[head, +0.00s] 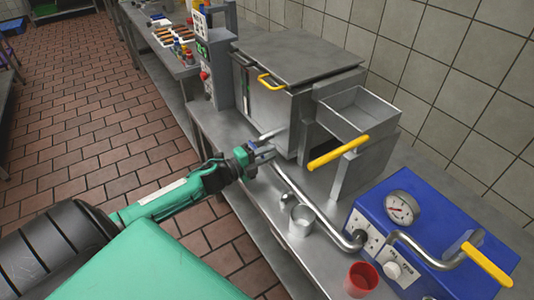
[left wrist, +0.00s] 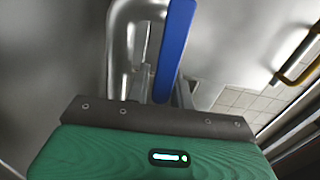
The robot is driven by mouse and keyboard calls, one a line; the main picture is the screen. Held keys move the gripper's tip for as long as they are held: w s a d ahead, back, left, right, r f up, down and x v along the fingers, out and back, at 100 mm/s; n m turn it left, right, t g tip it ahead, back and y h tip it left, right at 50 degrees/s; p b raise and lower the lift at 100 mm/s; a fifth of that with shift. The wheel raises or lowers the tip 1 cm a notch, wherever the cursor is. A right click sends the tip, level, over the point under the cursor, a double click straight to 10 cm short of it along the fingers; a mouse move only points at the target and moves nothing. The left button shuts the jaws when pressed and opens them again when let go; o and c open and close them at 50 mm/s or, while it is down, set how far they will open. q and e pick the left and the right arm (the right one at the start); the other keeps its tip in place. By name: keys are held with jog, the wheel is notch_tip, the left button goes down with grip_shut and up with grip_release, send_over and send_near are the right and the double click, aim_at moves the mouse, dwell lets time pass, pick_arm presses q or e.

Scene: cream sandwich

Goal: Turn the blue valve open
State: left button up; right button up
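The blue valve handle (left wrist: 176,45) stands up in the left wrist view, beside a bent steel pipe (left wrist: 124,40). Its lower end lies between the two fingers of my left gripper (left wrist: 163,92), which look close against both its sides. In the head view my left gripper (head: 262,152) is at the front of the steel machine (head: 290,115), by the upper end of a pipe. Only a small bit of blue (head: 252,145) shows there, and the gripper hides most of the handle. My right gripper is not in view.
A blue box (head: 440,222) with a gauge and a yellow-handled pipe stands at the right. A steel cup (head: 301,220) and a red cup (head: 361,279) stand on the counter. A yellow lever (head: 338,152) juts out right of my gripper. Tiled floor is open at the left.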

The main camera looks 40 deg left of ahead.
pick_arm(q)
jog(key=shift+o, duration=1.1)
jog(key=shift+s, duration=0.1)
